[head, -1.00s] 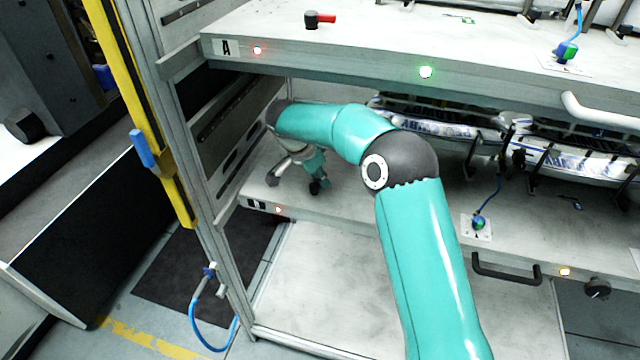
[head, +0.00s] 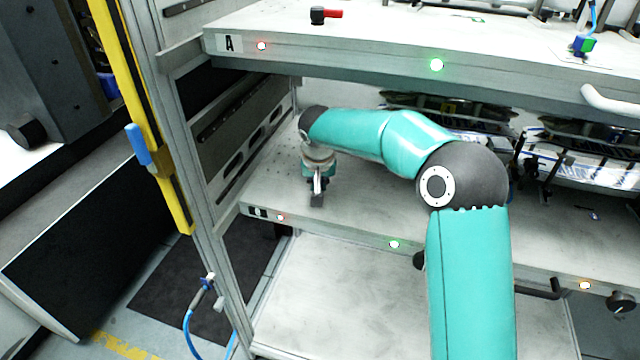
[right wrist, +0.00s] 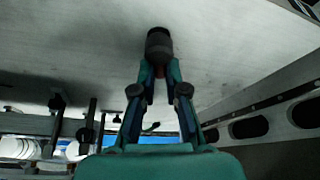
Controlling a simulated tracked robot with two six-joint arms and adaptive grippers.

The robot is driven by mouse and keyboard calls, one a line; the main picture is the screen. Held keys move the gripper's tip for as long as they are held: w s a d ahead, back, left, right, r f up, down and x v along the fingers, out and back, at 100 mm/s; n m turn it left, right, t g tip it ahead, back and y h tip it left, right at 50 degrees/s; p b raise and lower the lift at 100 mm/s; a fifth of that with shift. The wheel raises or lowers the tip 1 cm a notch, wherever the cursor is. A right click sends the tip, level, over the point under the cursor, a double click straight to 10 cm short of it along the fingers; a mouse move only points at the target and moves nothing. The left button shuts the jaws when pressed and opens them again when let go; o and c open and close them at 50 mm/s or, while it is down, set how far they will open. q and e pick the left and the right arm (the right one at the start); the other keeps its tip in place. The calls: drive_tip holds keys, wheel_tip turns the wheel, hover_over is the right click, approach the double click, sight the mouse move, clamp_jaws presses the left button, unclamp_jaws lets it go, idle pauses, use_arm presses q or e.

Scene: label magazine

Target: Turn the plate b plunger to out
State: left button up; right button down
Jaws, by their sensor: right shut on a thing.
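Plate b is the lower shelf plate (head: 350,228), below plate A. Its plunger (right wrist: 158,45) shows in the right wrist view as a dark round body with a small red part just in front of my fingertips. My right gripper (right wrist: 160,72) is shut on the red part, its fingers close together around it. In the head view my right gripper (head: 317,190) reaches down at the left end of plate b, and it largely hides the plunger, so its in or out position cannot be told there. My left gripper is not in view.
Plate A (head: 340,62) lies above my arm, with a plunger (head: 325,15) with a red lever on top. The rack's slotted side wall (head: 240,135) stands close left of my gripper. Label reels (head: 450,110) and black posts stand to the right. A green light (head: 394,244) glows on plate b's front edge.

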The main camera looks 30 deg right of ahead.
drive_tip(key=n+p, duration=0.1)
drive_tip(key=n+y, duration=0.1)
drive_tip(key=n, duration=0.1)
drive_tip(key=shift+a+n+p, duration=0.25)
drive_tip(key=shift+n+p, duration=0.05)
drive_tip(key=shift+p, duration=0.1)
drive_tip(key=n+p, duration=0.1)
drive_tip(key=n+y+p, duration=0.1)
drive_tip(key=n, duration=0.1)
drive_tip(key=shift+a+y, duration=0.2)
drive_tip(key=shift+y, duration=0.1)
drive_tip(key=shift+n+y+p, duration=0.3)
drive_tip(key=shift+n+p, duration=0.1)
drive_tip(key=shift+n, duration=0.4)
drive_tip(key=shift+f, duration=0.1)
drive_tip(key=c, duration=1.2)
unclamp_jaws()
